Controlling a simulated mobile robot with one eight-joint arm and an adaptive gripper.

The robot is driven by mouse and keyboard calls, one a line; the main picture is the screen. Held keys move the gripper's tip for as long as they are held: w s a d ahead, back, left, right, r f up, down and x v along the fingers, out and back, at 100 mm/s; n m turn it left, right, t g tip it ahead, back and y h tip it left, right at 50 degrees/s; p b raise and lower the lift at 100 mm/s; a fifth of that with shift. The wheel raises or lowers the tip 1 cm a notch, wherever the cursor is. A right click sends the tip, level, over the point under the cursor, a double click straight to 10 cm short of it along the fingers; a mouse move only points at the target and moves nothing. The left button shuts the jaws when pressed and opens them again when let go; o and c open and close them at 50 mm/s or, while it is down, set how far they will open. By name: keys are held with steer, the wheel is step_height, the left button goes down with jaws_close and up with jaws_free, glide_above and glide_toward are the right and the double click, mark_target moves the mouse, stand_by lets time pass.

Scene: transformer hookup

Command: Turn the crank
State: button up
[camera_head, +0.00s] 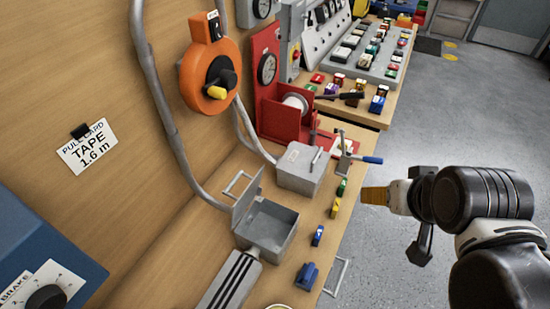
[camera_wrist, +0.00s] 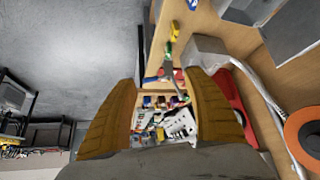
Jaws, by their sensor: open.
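A metal crank (camera_head: 344,152) with a blue handle (camera_head: 372,160) stands at the bench's front edge, beside a red-and-white base plate. In the wrist view the crank's grey arm (camera_wrist: 172,62) and blue handle (camera_wrist: 151,79) show ahead, between and beyond my finger tips. My gripper (camera_head: 366,196) is over the floor side of the bench edge, nearer the camera than the crank and apart from it. In the wrist view my gripper (camera_wrist: 163,88) has its two tan fingers spread wide with nothing held between them.
A grey box (camera_head: 302,170) and an open-lidded grey box (camera_head: 266,228) stand on the bench. A red winch-like unit (camera_head: 268,100) stands behind the crank. An orange disc with a yellow knob (camera_head: 210,77) hangs on the wall.

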stand_by(0.4)
steer(key=o, duration=0.9)
steer(key=n+y+p, duration=0.4)
steer(key=n+y, duration=1.1)
steer(key=y, duration=0.2)
glide_toward(220, 85)
steer(key=b+x, duration=0.1)
steer(key=x, duration=0.8)
steer(key=shift+w+a, duration=0.1)
steer(key=shift+a, duration=0.15)
steer(key=c, duration=1.4)
